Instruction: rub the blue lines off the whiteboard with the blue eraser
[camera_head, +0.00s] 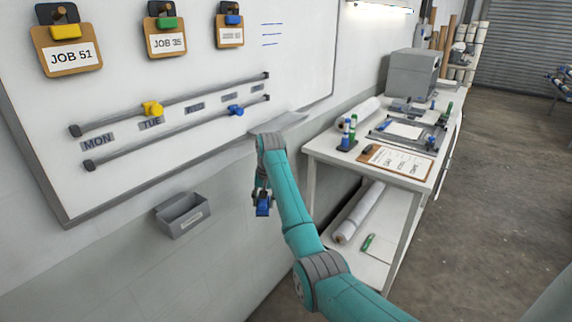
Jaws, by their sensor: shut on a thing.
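The whiteboard (205,75) fills the upper left of the view. A few short blue lines (269,34) stand near its top right part, beside the clipboard tagged with the blue clip. My gripper (263,197) hangs pointing down in front of the wall, below the board's lower edge. It is shut on a blue block, which looks like the blue eraser (263,208), apart from the board. The gripper's fingers are small in the view and partly hide the block.
Clipboards (68,58) and two rails (170,110) with yellow and blue sliders are on the board. A grey bin (182,216) hangs on the wall below. A workbench (322,150) with papers, bottles and a clipboard stands right of my arm. Open floor lies at far right.

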